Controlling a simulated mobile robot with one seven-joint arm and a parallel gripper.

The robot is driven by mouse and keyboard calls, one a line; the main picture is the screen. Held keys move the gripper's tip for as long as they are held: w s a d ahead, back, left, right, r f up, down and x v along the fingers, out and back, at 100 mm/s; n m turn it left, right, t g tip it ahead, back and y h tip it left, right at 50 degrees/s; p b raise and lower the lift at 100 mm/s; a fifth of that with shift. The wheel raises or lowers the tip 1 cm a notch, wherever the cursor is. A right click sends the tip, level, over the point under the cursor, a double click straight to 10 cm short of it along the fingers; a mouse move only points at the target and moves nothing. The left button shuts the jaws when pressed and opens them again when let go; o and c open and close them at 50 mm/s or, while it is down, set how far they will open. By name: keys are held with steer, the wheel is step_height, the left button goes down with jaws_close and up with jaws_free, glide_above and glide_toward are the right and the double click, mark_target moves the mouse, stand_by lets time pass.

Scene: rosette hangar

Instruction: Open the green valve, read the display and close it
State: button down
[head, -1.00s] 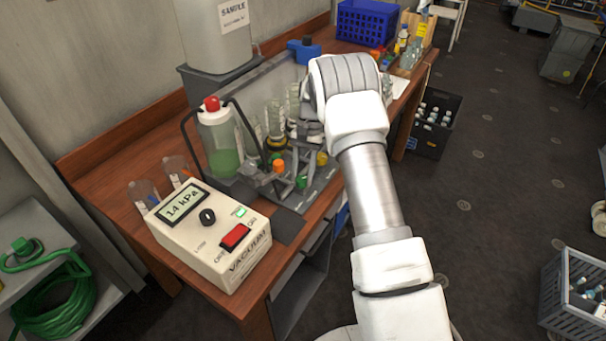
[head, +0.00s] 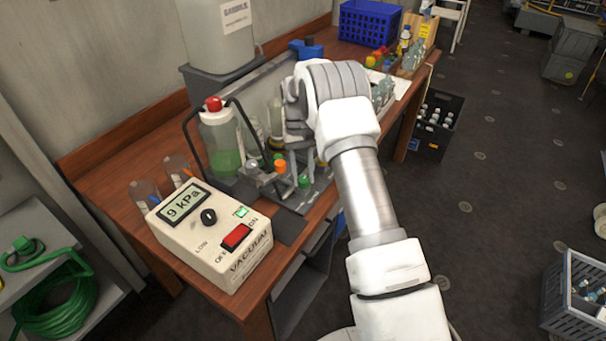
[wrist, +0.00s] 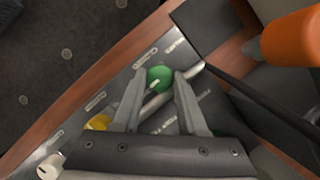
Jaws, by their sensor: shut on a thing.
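The green valve knob (wrist: 160,77) sits on the grey manifold plate between my fingertips in the wrist view; it also shows below my fingers in the head view (head: 304,181). My gripper (wrist: 161,82) is shut on the green knob, with one finger on each side. I cannot tell the valve's exact turn. The display (head: 183,205) on the white vacuum box (head: 213,245) reads 9 kPa. The box's red switch (head: 236,236) has a lit green lamp (head: 242,212) beside it.
A bottle with green liquid (head: 222,145) and a black hose stands near. Several glass vessels crowd behind.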

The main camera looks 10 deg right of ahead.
stand_by(0.3)
steer(key=shift+c, duration=2.2)
jaws_free()
steer(key=p+v, duration=0.6)
steer(key=v, duration=1.1)
steer(key=shift+w+r, duration=0.15)
steer(key=shift+r, duration=0.05)
